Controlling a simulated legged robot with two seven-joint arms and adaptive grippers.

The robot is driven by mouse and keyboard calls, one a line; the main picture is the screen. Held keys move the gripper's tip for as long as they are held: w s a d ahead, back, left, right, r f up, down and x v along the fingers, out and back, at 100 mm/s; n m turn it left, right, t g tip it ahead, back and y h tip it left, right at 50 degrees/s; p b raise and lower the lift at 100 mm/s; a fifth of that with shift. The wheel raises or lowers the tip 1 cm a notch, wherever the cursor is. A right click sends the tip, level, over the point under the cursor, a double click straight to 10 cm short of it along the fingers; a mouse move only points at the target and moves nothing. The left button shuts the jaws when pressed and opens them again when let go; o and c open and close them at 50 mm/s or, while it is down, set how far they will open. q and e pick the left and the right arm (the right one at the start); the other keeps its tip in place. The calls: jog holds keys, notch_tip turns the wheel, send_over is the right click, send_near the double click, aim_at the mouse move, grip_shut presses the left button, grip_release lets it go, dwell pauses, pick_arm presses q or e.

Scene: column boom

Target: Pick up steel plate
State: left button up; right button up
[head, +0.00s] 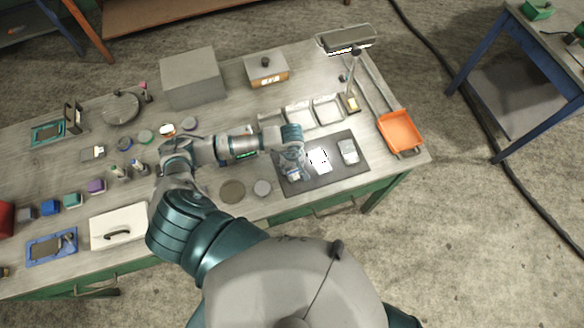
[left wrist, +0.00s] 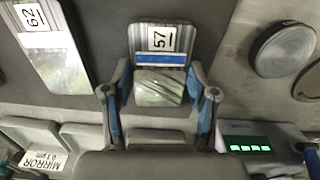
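Several flat metal plates lie on a dark mat (head: 330,178) on the bench. In the left wrist view, one shiny plate (left wrist: 160,87), with a label reading 57 and a blue stripe, lies between the fingers of my left gripper (left wrist: 161,72). The fingers are apart, one beside each long edge, and contact is not clear. A second shiny plate (left wrist: 52,58), labelled 62, lies to its left. In the head view my left gripper (head: 293,168) is low over the mat's left part; a bright plate (head: 318,160) and a grey plate (head: 348,151) lie to its right. My right gripper is not visible.
An orange tray (head: 400,131) stands right of the mat. White trays (head: 300,113) and a lamp (head: 347,40) are behind it. Round discs (head: 262,188) lie left of the mat. A grey box (head: 192,78) stands at the back.

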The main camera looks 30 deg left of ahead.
pick_arm(q)
jog(key=shift+w, duration=0.1)
grip_shut()
jog(key=shift+r, duration=0.15)
